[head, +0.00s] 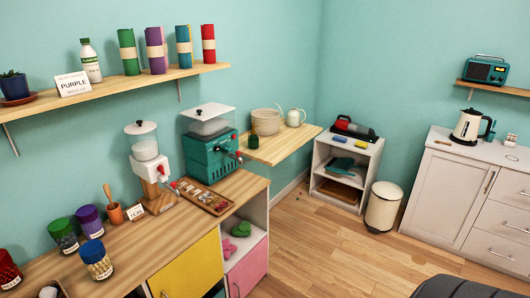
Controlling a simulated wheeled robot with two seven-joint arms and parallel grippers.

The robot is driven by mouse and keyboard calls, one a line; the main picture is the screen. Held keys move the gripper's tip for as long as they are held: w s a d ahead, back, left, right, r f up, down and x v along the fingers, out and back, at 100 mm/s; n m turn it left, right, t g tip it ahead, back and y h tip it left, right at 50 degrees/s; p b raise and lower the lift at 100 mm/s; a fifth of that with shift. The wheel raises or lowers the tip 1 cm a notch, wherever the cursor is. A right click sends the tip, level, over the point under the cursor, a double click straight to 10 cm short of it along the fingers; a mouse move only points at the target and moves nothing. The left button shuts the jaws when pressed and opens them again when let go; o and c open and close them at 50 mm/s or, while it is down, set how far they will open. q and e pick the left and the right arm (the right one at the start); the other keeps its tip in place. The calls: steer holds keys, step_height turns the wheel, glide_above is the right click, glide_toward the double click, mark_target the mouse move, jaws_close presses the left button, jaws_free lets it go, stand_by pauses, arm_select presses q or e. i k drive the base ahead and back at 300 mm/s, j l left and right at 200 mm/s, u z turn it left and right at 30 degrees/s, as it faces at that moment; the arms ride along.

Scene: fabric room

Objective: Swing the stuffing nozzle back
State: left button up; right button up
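A teal stuffing machine (208,158) with a clear, white-lidded hopper (209,120) stands at the far right end of the wooden counter. A short dark part (230,152), which may be its nozzle, sticks out at its front right side. It is too small to tell exactly which way it points. Neither of my grippers shows in the head view.
Left of the machine is a white dispenser (148,158), with a wooden tray (206,197) in front. Colored jars (89,219) stand farther left on the counter (150,230). A side shelf (285,147) with stacked bowls (266,121) is to the right. The wooden floor is mostly clear.

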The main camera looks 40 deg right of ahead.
mark_target(240, 160)
steer(key=k+z, duration=0.1)
steer(key=z, duration=0.9)
